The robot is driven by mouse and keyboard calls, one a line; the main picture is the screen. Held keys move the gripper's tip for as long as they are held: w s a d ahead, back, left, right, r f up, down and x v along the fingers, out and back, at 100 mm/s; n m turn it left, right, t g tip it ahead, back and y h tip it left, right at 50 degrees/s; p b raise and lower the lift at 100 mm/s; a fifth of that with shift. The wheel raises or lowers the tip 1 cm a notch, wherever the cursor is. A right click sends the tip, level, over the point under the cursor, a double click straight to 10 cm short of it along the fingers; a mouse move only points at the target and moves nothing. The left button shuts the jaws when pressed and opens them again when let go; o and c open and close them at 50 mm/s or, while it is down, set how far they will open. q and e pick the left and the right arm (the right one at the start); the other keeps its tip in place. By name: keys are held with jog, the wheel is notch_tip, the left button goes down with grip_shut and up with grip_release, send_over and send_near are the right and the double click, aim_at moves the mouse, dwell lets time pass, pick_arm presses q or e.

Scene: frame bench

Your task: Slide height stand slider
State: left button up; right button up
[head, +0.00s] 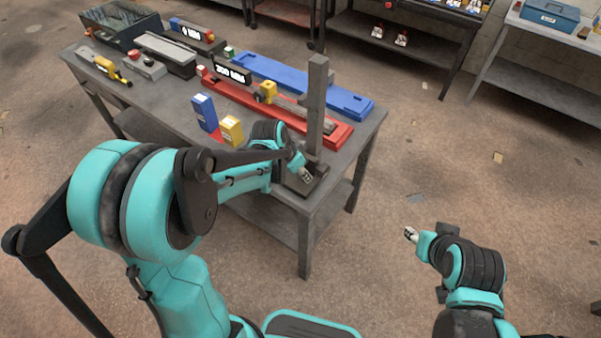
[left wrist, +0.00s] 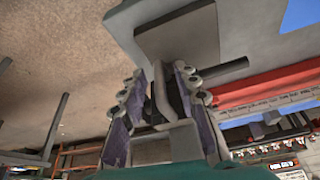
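The height stand is a tall grey post (head: 316,105) upright at the near right corner of the bench, on a dark base that my left arm partly hides. My left gripper (head: 305,175) is low beside the post, near the base. In the left wrist view, my left gripper (left wrist: 160,78) has its fingers apart, with a narrow grey bar-like part (left wrist: 160,100) of the stand between them. A broad grey block (left wrist: 180,38) lies just beyond the fingertips. I cannot make out which part is the slider. My right gripper (head: 409,234) is over the floor, away from the bench, too small to judge.
A red rail fixture (head: 335,132) and a blue rail (head: 345,100) lie behind the post. A blue box (head: 204,112) and a yellow box (head: 232,130) stand left of it. A dark display (head: 233,70) is farther back.

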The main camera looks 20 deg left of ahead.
pick_arm(q)
grip_shut()
jog(key=shift+r, duration=0.1)
notch_tip(320, 180, up, 21)
jog(key=p, duration=1.4)
jog(key=shift+f, duration=0.2)
grip_release()
